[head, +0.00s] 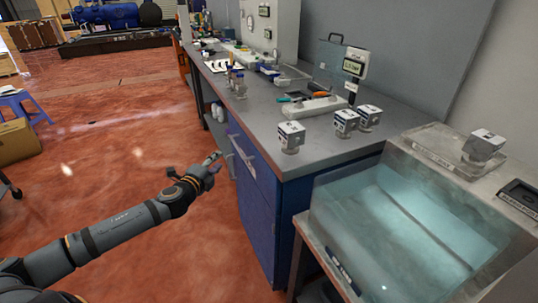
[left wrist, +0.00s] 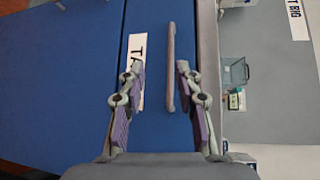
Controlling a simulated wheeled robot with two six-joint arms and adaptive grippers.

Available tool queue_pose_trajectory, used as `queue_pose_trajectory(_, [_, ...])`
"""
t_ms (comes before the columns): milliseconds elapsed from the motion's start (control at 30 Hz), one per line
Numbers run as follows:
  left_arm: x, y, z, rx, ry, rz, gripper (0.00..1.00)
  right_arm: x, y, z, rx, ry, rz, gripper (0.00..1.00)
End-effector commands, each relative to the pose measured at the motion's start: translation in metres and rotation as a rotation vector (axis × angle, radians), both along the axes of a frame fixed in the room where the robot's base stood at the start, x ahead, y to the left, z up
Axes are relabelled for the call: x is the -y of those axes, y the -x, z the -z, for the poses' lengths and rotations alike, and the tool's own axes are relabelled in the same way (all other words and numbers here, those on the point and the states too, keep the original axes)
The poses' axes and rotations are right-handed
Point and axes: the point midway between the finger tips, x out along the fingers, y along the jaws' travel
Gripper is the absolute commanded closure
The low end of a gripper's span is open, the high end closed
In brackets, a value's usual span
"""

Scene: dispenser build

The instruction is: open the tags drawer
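The tags drawer (left wrist: 152,125) has a blue front and a white label (left wrist: 136,45), of which "TA" can be read; a finger covers part of the label. Its grey bar handle (left wrist: 171,65) lies between the fingers of my left gripper (left wrist: 160,67) in the left wrist view, nearer the right finger. The fingers are open and no contact with the handle shows. In the head view my left gripper (head: 213,164) is just left of the blue cabinet's upper drawer handle (head: 241,152). The drawer looks shut. My right gripper is not in view.
The grey bench top (head: 262,122) above the drawer holds several white cube-shaped items (head: 291,134) and tools. A translucent bluish tank (head: 400,225) stands right of the cabinet. The red floor (head: 130,130) left of the cabinet is clear.

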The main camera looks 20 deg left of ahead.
Motion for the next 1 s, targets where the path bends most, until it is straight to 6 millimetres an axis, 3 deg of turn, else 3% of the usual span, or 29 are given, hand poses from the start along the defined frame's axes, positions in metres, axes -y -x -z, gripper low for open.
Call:
queue_pose_trajectory(100, [0.013, -0.001, -0.006, 0.017, -0.032, 0.033, 0.66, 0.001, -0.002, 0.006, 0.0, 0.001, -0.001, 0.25])
queue_pose_trajectory(367, [0.011, -0.008, -0.005, 0.019, -0.028, 0.024, 0.66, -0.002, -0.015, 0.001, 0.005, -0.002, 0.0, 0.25])
queue_pose_trajectory(567, [0.011, -0.027, -0.001, 0.023, -0.021, 0.029, 0.66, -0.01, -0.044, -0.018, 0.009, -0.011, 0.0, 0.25])
queue_pose_trajectory(1000, [0.006, -0.084, 0.004, 0.02, -0.018, 0.029, 0.66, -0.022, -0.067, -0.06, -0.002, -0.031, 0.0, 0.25])
